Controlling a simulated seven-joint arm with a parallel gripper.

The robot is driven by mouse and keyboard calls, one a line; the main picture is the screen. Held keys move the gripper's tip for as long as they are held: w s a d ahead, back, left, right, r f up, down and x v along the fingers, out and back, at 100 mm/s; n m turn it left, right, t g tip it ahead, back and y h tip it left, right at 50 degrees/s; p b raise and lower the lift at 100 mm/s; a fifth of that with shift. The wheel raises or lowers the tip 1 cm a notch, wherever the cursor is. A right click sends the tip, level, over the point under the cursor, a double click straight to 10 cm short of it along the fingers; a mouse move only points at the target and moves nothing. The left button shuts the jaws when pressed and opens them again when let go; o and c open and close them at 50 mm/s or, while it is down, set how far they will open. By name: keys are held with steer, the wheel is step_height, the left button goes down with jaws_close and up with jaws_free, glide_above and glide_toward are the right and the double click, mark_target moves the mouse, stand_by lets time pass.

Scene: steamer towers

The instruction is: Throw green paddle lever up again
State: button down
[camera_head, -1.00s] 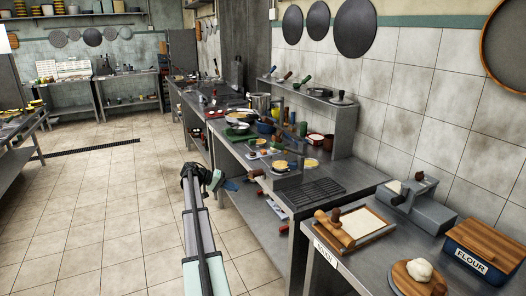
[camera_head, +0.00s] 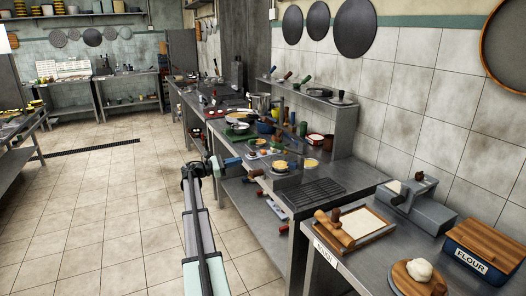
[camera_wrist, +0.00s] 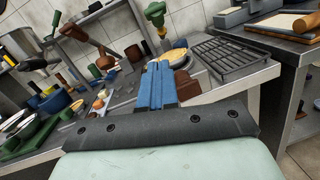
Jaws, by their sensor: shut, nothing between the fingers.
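My gripper (camera_head: 236,162) is at the front edge of the middle steel bench, with its blue fingers pointing toward the bench. In the wrist view its blue fingers (camera_wrist: 157,84) are together with nothing between them. A red-brown handle (camera_head: 255,173) sticks out at the bench's front edge, just right of the fingertips. In the wrist view a red-brown block (camera_wrist: 186,86) shows right behind the fingers; contact cannot be told. A green-headed upright piece (camera_wrist: 155,12) stands farther back in the wrist view. I cannot tell whether it is the green paddle lever.
A dark grill rack (camera_head: 312,191) lies on the bench to the right, with a pan of yellow food (camera_wrist: 172,56) near it. Bowls, pots and a green board (camera_head: 239,130) crowd the back. The floor (camera_head: 100,220) on the left is clear.

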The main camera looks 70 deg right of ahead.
steer(key=shift+n, duration=0.3)
steer(key=x, duration=1)
steer(key=shift+s+d, duration=0.1)
steer(key=shift+s, duration=0.15)
steer(key=shift+s+d+r, duration=0.15)
steer(key=shift+s+r, duration=0.1)
steer(key=shift+r, duration=0.2)
steer(key=shift+s+d+r, duration=0.1)
steer(key=shift+s+r, duration=0.15)
steer(key=shift+r, duration=0.25)
steer(key=shift+s+d+r, duration=0.25)
steer(key=shift+s+r, duration=0.2)
steer(key=shift+r, duration=0.1)
steer(key=shift+r, duration=0.1)
steer(key=shift+t+y, duration=0.4)
steer(key=shift+t, duration=0.2)
steer(key=r, duration=0.1)
steer(key=s+d+r, duration=0.1)
steer(key=r, duration=0.2)
steer(key=shift+s+d+r, duration=0.25)
steer(key=shift+r, duration=0.15)
